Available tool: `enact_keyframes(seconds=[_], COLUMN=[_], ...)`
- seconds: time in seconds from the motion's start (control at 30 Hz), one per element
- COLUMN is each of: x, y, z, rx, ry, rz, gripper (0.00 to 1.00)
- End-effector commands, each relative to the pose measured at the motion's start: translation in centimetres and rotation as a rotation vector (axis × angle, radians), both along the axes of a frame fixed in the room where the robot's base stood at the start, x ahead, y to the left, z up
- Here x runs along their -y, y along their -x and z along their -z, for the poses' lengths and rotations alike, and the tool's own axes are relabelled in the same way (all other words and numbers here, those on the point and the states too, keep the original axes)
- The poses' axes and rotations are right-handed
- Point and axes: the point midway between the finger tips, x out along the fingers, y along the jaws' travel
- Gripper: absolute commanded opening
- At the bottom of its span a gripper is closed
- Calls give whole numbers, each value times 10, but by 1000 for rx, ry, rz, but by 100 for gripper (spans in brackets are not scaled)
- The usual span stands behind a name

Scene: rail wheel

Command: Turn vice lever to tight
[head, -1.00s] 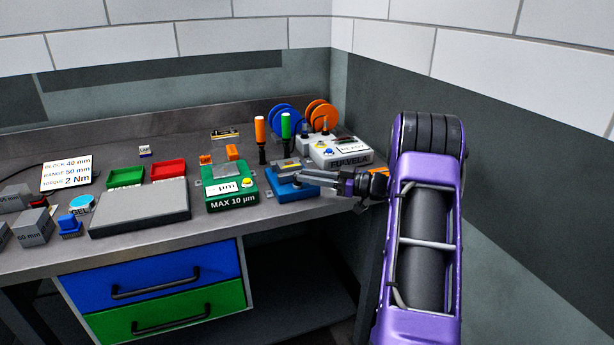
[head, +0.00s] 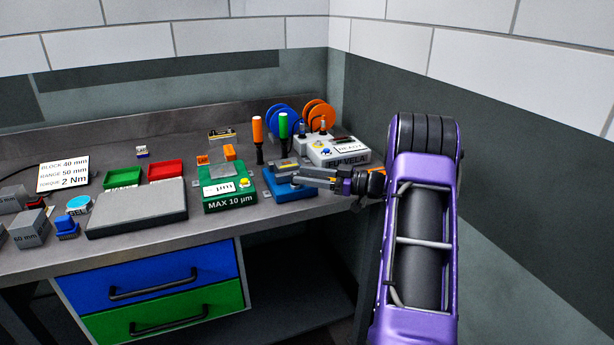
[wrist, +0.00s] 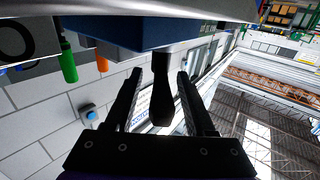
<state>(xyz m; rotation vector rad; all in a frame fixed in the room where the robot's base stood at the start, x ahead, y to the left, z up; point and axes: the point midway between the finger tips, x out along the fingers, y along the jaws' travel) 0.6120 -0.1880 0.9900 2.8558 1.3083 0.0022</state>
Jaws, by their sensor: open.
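The blue vice (head: 290,192) stands on the bench right of the green gauge box. In the wrist view its blue body (wrist: 130,32) fills the top, and a dark lever (wrist: 162,100) sticks out from it towards my gripper. My gripper (head: 298,176) reaches in from the right at the vice's front right side. In the wrist view my gripper (wrist: 160,74) is open, with one finger on each side of the lever. Gaps show between the lever and both fingers. My gripper hides part of the vice in the head view, and the lever cannot be made out there.
The green gauge box (head: 222,197) stands close left of the vice. A white device (head: 338,152) stands behind my gripper. Orange and green screwdrivers (head: 258,130) stand upright behind the vice. A grey plate (head: 137,207) lies farther left. The space in front of the bench edge is free.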

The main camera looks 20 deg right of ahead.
Motion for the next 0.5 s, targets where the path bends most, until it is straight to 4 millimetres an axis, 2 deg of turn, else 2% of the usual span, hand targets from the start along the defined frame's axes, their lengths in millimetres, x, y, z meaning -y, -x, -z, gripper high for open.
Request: enact_keyframes(seconds=[0.17, 0.5], x=[14, 74], y=[11, 63], z=[0, 0], rx=[-1, -1], ry=[0, 1], rz=[4, 5], gripper=[55, 55])
